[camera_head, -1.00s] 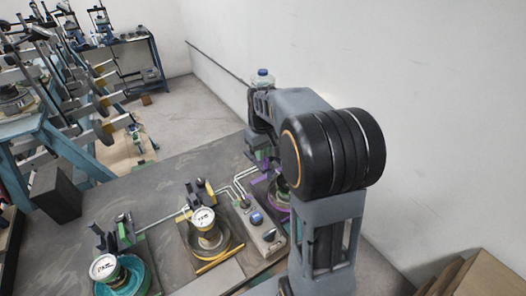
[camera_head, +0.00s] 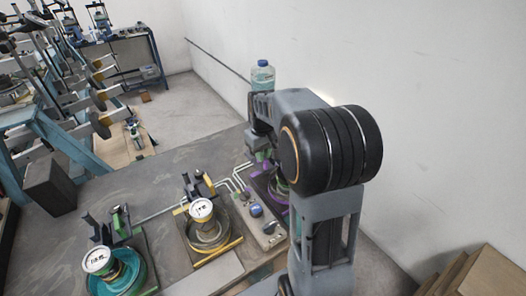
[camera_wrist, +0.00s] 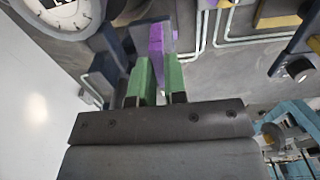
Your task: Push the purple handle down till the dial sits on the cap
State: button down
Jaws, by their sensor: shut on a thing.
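The purple handle (camera_wrist: 156,40) stands between the green fingers of my gripper (camera_wrist: 160,82) in the wrist view. The fingers are shut on it. A white-faced dial (camera_wrist: 60,12) in a dark rim shows at the top left of that view, cut off by the edge. In the head view my arm covers most of the purple station, and only part of its purple base (camera_head: 279,193) shows. The cap cannot be made out, so I cannot tell whether the dial touches it.
A yellow-handled station (camera_head: 207,236) and a green-handled station with a teal ring (camera_head: 120,275) stand to the left. A control box (camera_head: 262,222) with knobs sits beside the purple station. A clear bottle (camera_head: 262,75) stands behind my arm. A white wall is to the right.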

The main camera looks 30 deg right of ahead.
jog(key=c, duration=1.3)
grip_release()
jog(key=shift+f, duration=0.3)
jog(key=shift+c, duration=0.2)
jog(key=shift+o, duration=0.9)
jog(key=shift+r, duration=0.1)
notch_tip(320, 180, up, 14)
jog(key=shift+s+d, duration=0.1)
